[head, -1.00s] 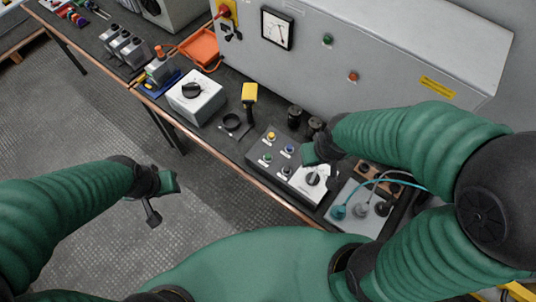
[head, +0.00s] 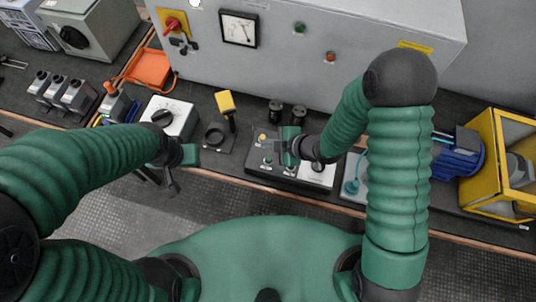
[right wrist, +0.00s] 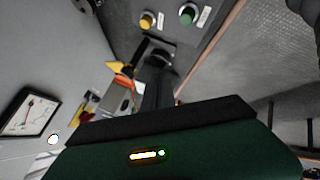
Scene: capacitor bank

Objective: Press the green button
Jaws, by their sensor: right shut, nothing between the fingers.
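A grey control box (head: 258,166) on the bench carries a green button (head: 268,160) at its near left and a yellow button (head: 263,137) behind it. The green button (right wrist: 187,14) also shows at the top of the right wrist view, beside the yellow button (right wrist: 147,19). My right gripper (head: 279,146) is shut and empty, over the box close to both buttons; I cannot tell its height above them. It hides part of the box. Another green button (head: 299,28) is on the grey cabinet. My left gripper (head: 172,187) hangs before the bench edge; its jaw opening is unclear.
A white box with a black knob (head: 184,115), a yellow-headed device (head: 226,103) and two black cylinders (head: 299,112) stand near the control box. The grey cabinet (head: 390,80) rises behind, with a red button (head: 330,57). A yellow frame (head: 487,150) stands at the right.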

